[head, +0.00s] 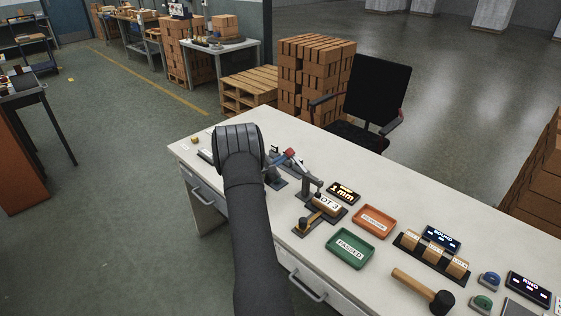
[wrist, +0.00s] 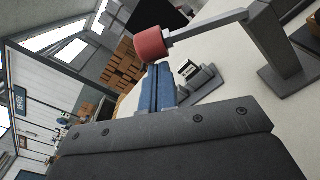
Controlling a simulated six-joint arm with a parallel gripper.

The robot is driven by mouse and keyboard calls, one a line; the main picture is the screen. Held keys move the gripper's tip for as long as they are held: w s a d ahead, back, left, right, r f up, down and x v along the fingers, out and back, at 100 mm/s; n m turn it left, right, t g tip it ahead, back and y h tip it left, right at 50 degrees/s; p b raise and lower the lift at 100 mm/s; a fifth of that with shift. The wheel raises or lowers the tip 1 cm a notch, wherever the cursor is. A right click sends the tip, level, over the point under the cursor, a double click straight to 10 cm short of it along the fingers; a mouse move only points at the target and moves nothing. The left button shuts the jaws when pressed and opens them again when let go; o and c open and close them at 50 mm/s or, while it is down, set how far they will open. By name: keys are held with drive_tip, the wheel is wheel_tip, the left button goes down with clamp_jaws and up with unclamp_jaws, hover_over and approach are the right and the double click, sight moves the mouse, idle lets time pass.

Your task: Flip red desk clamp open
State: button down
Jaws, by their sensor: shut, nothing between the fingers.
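The desk clamp's red cylindrical tip (wrist: 152,43) sits at the end of a grey bar, which runs to a grey post (wrist: 275,42) on a flat base in the wrist view. In the head view the red tip (head: 290,152) and the post (head: 313,188) stand near the desk's far side. My gripper (wrist: 161,66) has its blue fingers together and empty, with the tips close by the red tip; I cannot tell whether they touch. In the head view my arm partly hides the gripper.
A grey fixture (wrist: 196,82) stands beside the fingers. A LOT 3 block (head: 327,205) in a holder, a green PASSED tray (head: 350,249), an orange tray (head: 374,220) and a mallet (head: 425,292) lie to the right on the white desk. A black chair (head: 376,95) stands behind.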

sight(288, 152)
drive_tip(key=shift+r+m, duration=0.2)
drive_tip(key=shift+m, duration=0.1)
drive_tip(key=r+m, duration=0.1)
drive_tip(key=s+d+r+m, duration=0.1)
drive_tip(key=shift+d+r+m, duration=0.1)
drive_tip(key=shift+r+m, duration=0.2)
drive_tip(key=shift+r, duration=0.1)
drive_tip(key=s+d+r+m, duration=0.3)
drive_tip(key=s+d+m, duration=0.1)
drive_tip(key=m, duration=0.2)
drive_tip(key=shift+r, duration=0.4)
drive_tip(key=shift+s, duration=0.1)
idle(0.3)
